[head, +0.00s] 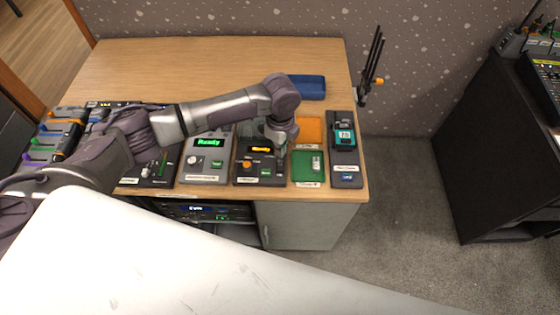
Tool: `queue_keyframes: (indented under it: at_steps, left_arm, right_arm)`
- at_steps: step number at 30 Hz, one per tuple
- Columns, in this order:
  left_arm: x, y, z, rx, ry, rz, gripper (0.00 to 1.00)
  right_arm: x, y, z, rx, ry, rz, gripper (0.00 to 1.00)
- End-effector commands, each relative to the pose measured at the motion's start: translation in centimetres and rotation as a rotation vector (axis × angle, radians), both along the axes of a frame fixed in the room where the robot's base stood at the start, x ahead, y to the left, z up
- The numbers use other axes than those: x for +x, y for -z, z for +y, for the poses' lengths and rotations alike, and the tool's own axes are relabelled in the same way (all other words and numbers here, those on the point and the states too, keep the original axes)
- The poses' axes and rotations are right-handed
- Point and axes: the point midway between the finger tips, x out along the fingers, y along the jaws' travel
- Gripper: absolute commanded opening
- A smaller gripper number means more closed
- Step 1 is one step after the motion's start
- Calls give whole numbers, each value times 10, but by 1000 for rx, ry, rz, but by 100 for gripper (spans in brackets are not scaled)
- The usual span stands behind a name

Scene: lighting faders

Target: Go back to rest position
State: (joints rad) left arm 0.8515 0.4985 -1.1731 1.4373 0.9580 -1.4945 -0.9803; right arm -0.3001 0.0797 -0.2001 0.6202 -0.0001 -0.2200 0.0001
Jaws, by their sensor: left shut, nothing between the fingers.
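My left arm reaches in from the left across the desk. My left gripper (277,147) points down over the black control box with the orange lit display (258,172). Its fingers are small here and look closed, with nothing seen between them. Whether the tips touch the box cannot be told. My right gripper is not in view.
The wooden desk (210,65) holds a grey box with a green "Ready" display (207,160), green pad (306,168), orange pad (309,130), device with teal part (344,150) and blue case (306,87). Colored fader units (50,140) stand left. A black cabinet (500,140) stands right; carpet between is clear.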

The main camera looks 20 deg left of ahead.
Motion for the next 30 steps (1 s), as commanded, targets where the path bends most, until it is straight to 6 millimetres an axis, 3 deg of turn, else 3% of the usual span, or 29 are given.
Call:
queue_keyframes:
  at_steps: [3, 20, 23, 30]
  left_arm:
    - [0, -9, 0, 0, 0, 0, 0]
    - [-1, -7, -1, -2, -1, 0, 0]
    - [-13, -1, -15, -26, -10, 3, 0]
    - [-89, 10, -88, -216, -203, -14, 0]
  right_arm:
    - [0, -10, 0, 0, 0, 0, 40]
    - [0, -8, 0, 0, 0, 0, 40]
    - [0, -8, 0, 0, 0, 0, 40]
    - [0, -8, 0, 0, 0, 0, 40]
